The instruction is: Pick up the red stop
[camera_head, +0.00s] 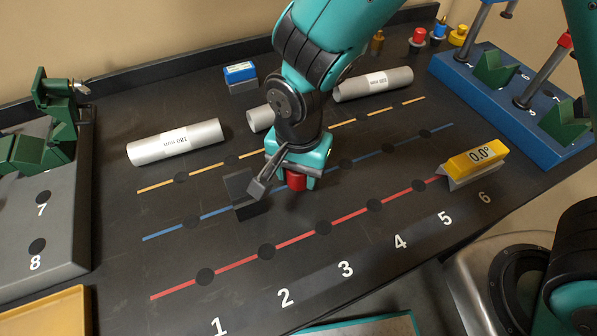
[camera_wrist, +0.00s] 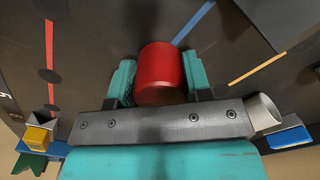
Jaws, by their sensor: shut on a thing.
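The red stop is a short red cylinder (camera_wrist: 160,72). In the wrist view it sits between the two teal fingers of my gripper (camera_wrist: 160,84), which are shut on it from both sides. In the head view the red stop (camera_head: 296,182) shows under my gripper (camera_head: 295,172), between the blue and red lines. Part of it is hidden by the gripper. I cannot tell whether its underside touches the table.
A dark block (camera_head: 246,193) stands close left of my gripper. Grey tubes lie behind, one at left (camera_head: 176,142) and one at right (camera_head: 373,84). The table's front strip is clear.

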